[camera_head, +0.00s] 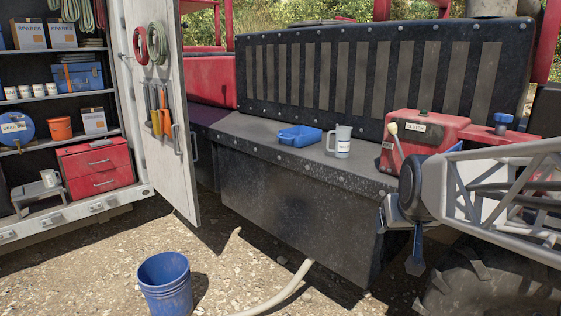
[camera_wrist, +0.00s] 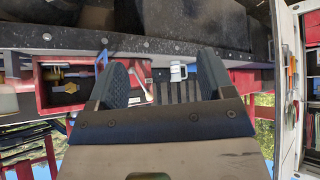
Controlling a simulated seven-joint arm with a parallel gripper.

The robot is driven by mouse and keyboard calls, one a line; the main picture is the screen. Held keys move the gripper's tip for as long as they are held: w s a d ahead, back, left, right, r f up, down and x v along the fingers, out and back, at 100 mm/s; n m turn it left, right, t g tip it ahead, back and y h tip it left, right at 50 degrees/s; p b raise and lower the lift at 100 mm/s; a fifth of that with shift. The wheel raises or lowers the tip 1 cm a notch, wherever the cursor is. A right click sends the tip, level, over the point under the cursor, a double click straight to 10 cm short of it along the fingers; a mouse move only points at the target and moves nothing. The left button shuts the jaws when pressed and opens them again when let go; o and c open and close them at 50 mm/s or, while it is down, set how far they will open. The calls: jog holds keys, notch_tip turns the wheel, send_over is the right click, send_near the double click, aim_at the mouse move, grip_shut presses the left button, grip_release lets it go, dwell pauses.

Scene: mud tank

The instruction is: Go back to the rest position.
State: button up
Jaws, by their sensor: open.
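My gripper (camera_wrist: 163,78) shows in the wrist view as two dark, ridged fingers standing wide apart. Nothing is held between them. A white mug and part of a red housing lie beyond the gap, so the gripper is over the tank-side area and apart from these things. In the head view my arm comes in from the right edge, and its end hangs in front of the red housing (camera_head: 425,132). I cannot make out the jaws clearly there.
A blue tray (camera_head: 299,136) and a labelled mug (camera_head: 339,141) stand on the black tank's top (camera_head: 265,138). A pale-knobbed lever (camera_head: 394,131) rises beside the red housing. An open cabinet door (camera_head: 160,90) stands left, near stocked shelves. A blue bucket (camera_head: 165,285) and a hose (camera_head: 285,292) are on the gravel.

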jog(key=s+a+f+g, duration=0.2)
jog(key=s+a+f, duration=0.1)
jog(key=s, duration=0.6)
jog(key=s+a+f+g, duration=0.3)
jog(key=s+f, duration=0.2)
jog(key=s, duration=0.4)
jog(key=shift+s+y, duration=0.2)
jog(key=shift+y, duration=0.2)
